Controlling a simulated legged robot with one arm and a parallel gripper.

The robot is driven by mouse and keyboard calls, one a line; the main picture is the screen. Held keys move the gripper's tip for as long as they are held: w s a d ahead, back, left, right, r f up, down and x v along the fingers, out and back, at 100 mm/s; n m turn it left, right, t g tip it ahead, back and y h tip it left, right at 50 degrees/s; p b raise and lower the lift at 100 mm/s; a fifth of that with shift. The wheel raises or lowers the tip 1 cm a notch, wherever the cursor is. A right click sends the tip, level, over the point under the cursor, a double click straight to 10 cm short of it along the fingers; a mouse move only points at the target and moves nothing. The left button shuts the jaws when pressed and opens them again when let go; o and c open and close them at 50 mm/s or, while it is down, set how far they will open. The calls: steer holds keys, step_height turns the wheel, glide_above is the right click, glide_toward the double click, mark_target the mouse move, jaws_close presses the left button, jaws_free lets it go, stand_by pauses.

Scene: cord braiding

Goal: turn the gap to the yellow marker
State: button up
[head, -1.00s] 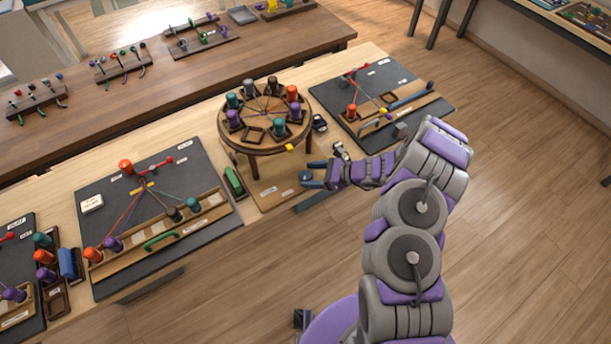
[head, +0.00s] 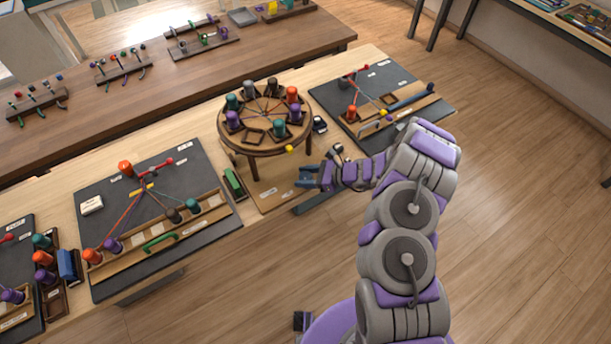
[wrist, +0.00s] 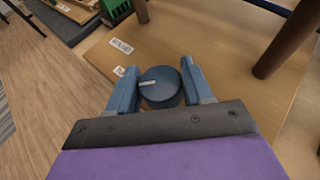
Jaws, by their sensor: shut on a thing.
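The round wooden turntable (head: 263,146) stands on legs on the bench and carries several coloured bobbins around its top. Its gap, an empty square seat (head: 252,135), is at the front, left of the yellow marker (head: 289,149) on the near rim. A teal bobbin (head: 280,128) sits between the gap and the marker's side. My gripper (head: 307,178) is low in front of the turntable. In the wrist view its two blue fingers (wrist: 160,70) are around a dark blue-grey round knob (wrist: 160,92) with a white pointer line, which points left. The head view mostly hides the knob.
A green block (head: 234,183) lies left of the gripper. Dark boards with cords stand left (head: 110,215) and right (head: 400,75). Turntable legs (wrist: 290,40) rise close ahead in the wrist view. Floor is clear at the right.

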steer(key=shift+c, duration=0.8)
steer(key=shift+n+g, duration=0.3)
steer(key=shift+g, duration=0.1)
steer(key=n+g+p, duration=0.1)
steer(key=n+g, duration=0.2)
steer(key=shift+w+d+g, duration=0.1)
steer(key=shift+w+g, duration=0.05)
steer(key=shift+g, duration=0.15)
steer(key=n+g+h, duration=0.1)
steer(key=n+g, duration=0.2)
steer(key=shift+n+g, duration=0.3)
steer(key=shift+g, duration=0.1)
steer(key=shift+n+g+h+b, duration=0.4)
steer(key=shift+n+g+b, duration=0.3)
steer(key=shift+g, duration=0.1)
steer(key=shift+r, duration=0.1)
steer(key=o, duration=1)
steer(key=shift+c, duration=0.2)
